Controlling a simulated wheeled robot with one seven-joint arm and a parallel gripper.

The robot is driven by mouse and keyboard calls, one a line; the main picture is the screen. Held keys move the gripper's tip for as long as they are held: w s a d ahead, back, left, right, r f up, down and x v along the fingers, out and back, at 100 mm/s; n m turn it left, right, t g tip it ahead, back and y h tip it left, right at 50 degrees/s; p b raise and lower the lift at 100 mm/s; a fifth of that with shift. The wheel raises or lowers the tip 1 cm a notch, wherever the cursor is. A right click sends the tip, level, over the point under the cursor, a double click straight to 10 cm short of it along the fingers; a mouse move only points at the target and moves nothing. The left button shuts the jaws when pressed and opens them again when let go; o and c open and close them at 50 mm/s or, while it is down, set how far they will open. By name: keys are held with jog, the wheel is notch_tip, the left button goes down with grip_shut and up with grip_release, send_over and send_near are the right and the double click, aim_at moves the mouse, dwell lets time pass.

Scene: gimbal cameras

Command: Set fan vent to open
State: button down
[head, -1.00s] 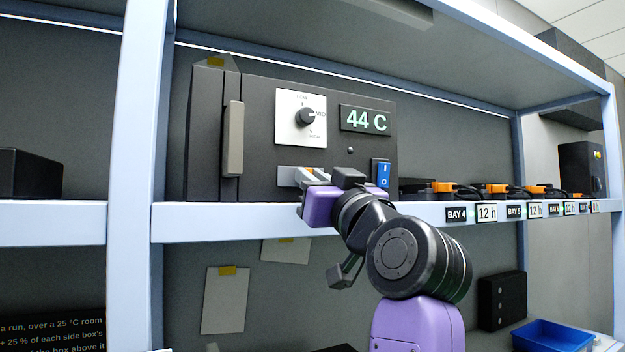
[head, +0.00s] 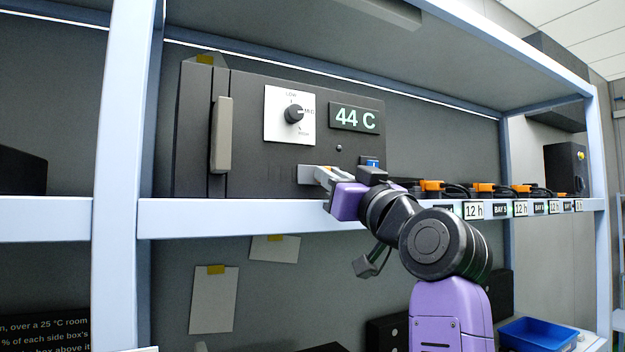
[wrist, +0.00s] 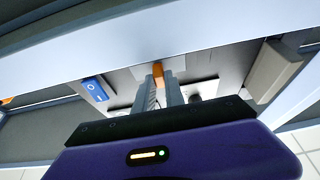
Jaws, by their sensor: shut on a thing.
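The fan vent appears to be a light grey sliding plate (head: 305,174) low on the front of the dark box, under the dial. An orange tab (wrist: 158,73) stands out from it between my fingers in the wrist view. My gripper (head: 326,176) is shut on this tab at the box's lower front, just above the shelf's front edge. The wrist view shows both fingers of my gripper (wrist: 158,92) close together on either side of the tab. My gripper hides the plate's right part in the head view.
The dark box (head: 240,130) has a dial (head: 293,113), a 44 C display (head: 354,118), a grey handle (head: 221,135) and a blue switch (head: 371,163) close behind my gripper. Several orange-topped items (head: 432,186) line the shelf (head: 250,219) to the right.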

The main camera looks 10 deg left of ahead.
jog(key=shift+w+d, duration=0.15)
jog(key=shift+d, duration=0.1)
jog(key=c, duration=1.4)
grip_release()
jog(key=shift+d, duration=0.1)
jog(key=b+v, duration=0.2)
jog(key=v, duration=0.5)
jog(key=shift+s+b, duration=0.35)
jog(key=shift+d+f, duration=0.1)
